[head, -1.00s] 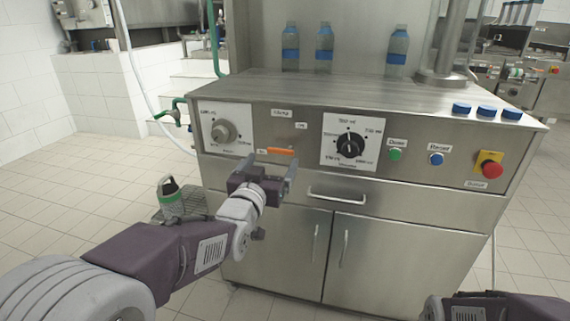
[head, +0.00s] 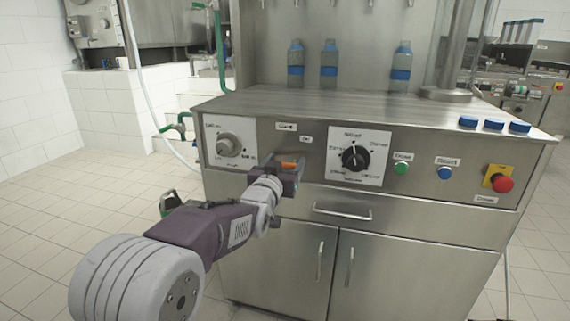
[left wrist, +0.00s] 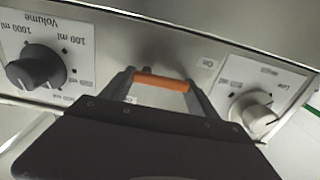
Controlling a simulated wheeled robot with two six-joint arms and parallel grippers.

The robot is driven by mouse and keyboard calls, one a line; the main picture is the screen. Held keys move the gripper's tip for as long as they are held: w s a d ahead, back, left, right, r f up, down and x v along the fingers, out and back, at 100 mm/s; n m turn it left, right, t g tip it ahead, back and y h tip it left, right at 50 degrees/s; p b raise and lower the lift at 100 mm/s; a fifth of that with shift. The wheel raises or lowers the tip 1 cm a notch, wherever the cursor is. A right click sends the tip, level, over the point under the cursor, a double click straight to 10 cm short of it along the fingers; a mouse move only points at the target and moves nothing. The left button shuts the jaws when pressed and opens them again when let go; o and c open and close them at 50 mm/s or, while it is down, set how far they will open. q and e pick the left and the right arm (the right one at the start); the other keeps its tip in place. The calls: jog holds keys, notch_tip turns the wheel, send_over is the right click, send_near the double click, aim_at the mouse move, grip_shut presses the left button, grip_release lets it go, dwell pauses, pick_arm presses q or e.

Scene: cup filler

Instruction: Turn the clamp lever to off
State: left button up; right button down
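The clamp lever has an orange handle (head: 288,165) on the front panel, below the "Clamp" label and between the two dials. In the left wrist view the orange handle (left wrist: 161,83) lies level across the gap between my fingertips. My left gripper (head: 287,168) is at the lever, its fingers spread on either side of the handle. The fingers look open in the left wrist view (left wrist: 160,85); whether either touches the handle's ends I cannot tell. The lever's pivot is hidden. My right gripper is not in view.
A grey dial (head: 228,144) is left of the lever and a black dial (head: 355,157) is right of it. Green (head: 402,168) and blue (head: 445,173) buttons and a red emergency stop (head: 502,184) are further right. A drawer handle (head: 342,212) sticks out below.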

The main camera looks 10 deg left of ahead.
pick_arm(q)
jog(key=shift+m, duration=0.4)
jog(key=m, duration=0.2)
jog(key=r+m, duration=0.1)
jog(key=shift+d+m, duration=0.25)
jog(key=shift+m, duration=0.15)
jog(key=m, duration=0.2)
jog(key=m+p, duration=0.1)
jog(key=m, duration=0.1)
jog(key=shift+d+r+m, duration=0.2)
jog(key=shift+d+m, duration=0.1)
jog(key=shift+d, duration=0.1)
jog(key=m+p, duration=0.1)
jog(key=m, duration=0.1)
jog(key=m+p, duration=0.1)
jog(key=m, duration=0.1)
jog(key=shift+d+r, duration=0.15)
jog(key=shift+d, duration=0.25)
jog(key=m, duration=0.2)
jog(key=m+p, duration=0.1)
jog(key=shift+d+m+p, duration=0.3)
jog(key=shift+d+m, duration=0.05)
jog(key=shift+m, duration=0.05)
jog(key=shift+d+m, duration=0.1)
jog(key=shift+m, duration=0.4)
jog(key=shift+f, duration=0.2)
jog(key=o, duration=1.4)
jog(key=shift+s, duration=0.1)
